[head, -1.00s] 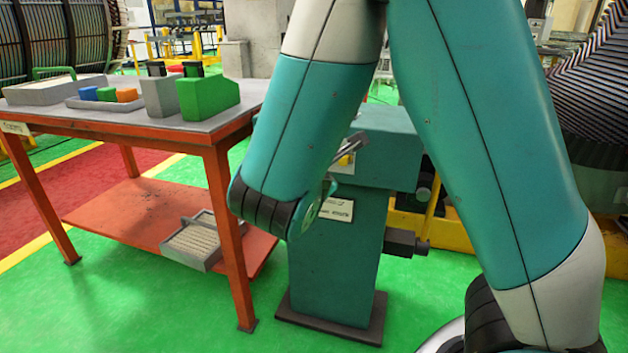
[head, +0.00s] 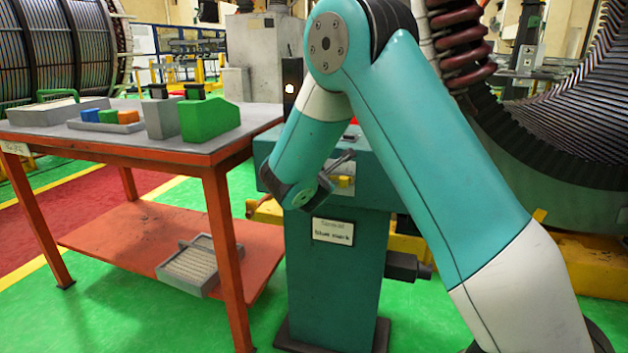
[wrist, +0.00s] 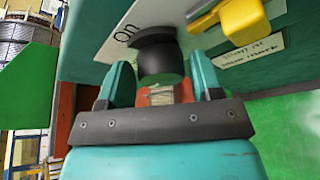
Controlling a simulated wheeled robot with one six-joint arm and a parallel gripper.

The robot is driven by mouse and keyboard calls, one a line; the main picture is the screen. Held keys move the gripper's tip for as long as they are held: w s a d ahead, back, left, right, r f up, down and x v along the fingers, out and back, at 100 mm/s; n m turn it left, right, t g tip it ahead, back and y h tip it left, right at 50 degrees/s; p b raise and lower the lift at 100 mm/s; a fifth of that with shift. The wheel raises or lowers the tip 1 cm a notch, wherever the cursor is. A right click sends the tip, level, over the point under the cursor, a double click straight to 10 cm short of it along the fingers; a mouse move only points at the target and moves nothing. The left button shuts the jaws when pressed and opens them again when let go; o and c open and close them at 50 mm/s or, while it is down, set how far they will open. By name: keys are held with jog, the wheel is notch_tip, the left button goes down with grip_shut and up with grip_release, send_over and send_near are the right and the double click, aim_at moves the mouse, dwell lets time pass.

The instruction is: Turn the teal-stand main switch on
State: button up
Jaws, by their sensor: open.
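The teal stand (head: 335,280) stands right of the red table in the head view, with a label plate (head: 333,231) on its front. In the wrist view a black knob (wrist: 160,60) is on the stand beside a white plate reading "on" (wrist: 124,36). My gripper (wrist: 165,88) is open, its two teal fingers on either side of the knob; I cannot tell whether they touch it. A yellow block (wrist: 243,20) is right of the knob, above the label plate (wrist: 250,50).
The red table (head: 218,180) at left holds a green block (head: 208,120), grey boxes and a tray of coloured blocks (head: 105,117). A grey tray (head: 192,265) lies on its lower shelf. A large ribbed ring (head: 565,140) stands behind at right. Green floor is open in front.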

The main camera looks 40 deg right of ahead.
jog(key=shift+w+d+f, duration=0.1)
jog(key=shift+w+d, duration=0.1)
jog(key=shift+w, duration=0.05)
jog(key=c, duration=0.6)
